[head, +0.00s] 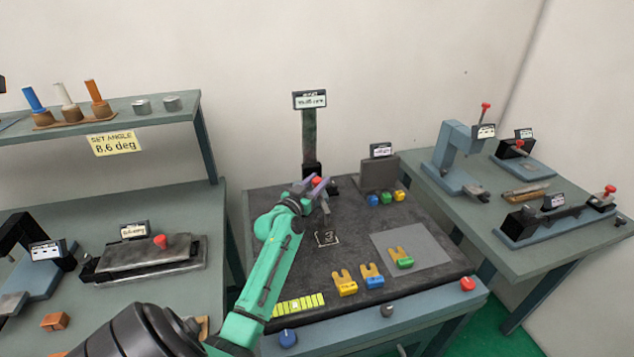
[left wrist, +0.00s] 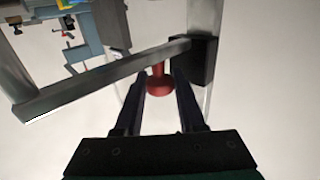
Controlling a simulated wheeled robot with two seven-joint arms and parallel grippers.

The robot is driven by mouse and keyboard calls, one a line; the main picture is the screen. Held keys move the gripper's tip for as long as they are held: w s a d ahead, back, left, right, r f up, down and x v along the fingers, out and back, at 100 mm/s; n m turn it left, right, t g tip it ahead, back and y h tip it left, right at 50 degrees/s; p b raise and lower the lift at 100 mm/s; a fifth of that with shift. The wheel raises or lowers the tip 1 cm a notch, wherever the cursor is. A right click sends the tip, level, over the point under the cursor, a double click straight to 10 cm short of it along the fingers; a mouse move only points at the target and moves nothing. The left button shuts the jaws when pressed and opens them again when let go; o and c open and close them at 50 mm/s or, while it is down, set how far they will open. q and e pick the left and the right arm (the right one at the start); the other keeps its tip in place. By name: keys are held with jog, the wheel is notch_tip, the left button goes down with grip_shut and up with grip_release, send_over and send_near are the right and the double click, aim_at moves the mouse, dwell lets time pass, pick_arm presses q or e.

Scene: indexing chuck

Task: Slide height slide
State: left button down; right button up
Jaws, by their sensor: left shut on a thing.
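The height slide is a black block (head: 310,169) low on an upright dark post (head: 309,138), with a display (head: 310,101) on top. Its red knob (head: 317,181) sits at my left gripper (head: 318,188), whose purple fingers reach it from the front. In the left wrist view, the red knob (left wrist: 158,82) is between the two dark fingers of the gripper (left wrist: 160,76). The black block (left wrist: 204,60) and a long grey bar (left wrist: 105,82) show just beyond. The gripper is shut on the knob. The display's digits are too small to read surely. My right gripper is out of view.
A grey plate block (head: 379,176) with coloured knobs stands right of the post. A side bench (head: 470,215) with fixtures is at right, shelves (head: 150,122) at left.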

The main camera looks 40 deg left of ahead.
pick_arm(q)
notch_tip(320, 180, up, 11)
jog(key=p, duration=0.7)
jog(key=shift+f+p, duration=0.2)
jog(key=shift+p, duration=0.2)
jog(key=shift+f, duration=0.1)
jog(key=c, duration=0.8)
grip_release()
jog(key=shift+w+f, duration=0.1)
jog(key=shift+f, duration=0.05)
jog(key=shift+f, duration=0.1)
jog(key=s+d+b, duration=0.2)
jog(key=s+b, duration=0.2)
jog(key=s, duration=1)
jog(key=shift+d+b, duration=0.25)
jog(key=shift+b, duration=0.15)
